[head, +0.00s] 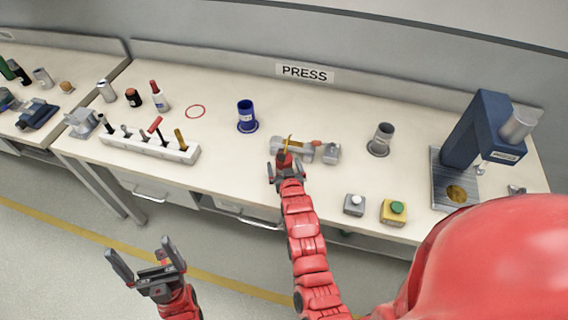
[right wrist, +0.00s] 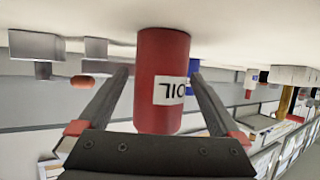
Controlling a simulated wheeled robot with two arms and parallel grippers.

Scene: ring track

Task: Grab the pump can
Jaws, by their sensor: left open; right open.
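The pump can (head: 284,159) is a red can with a thin brass spout, standing on the bench under the PRESS sign. In the right wrist view, where the bench is at the top, it is a red cylinder (right wrist: 162,58) with a white label reading OIL upside down. My right gripper (head: 286,171) is open at the can, with one finger on each side of it. Whether the fingers touch it is unclear. The arm and gripper hide the can's lower part in the head view. My left gripper (head: 140,256) is open and empty, over the floor in front of the bench.
A grey vise-like fixture (head: 318,150) stands close right of the can. A blue cup (head: 247,113) is behind left, a grey cup (head: 383,137) to the right. A tool rack (head: 150,147) and an empty red ring (head: 195,111) are left. A blue press (head: 478,130) stands far right.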

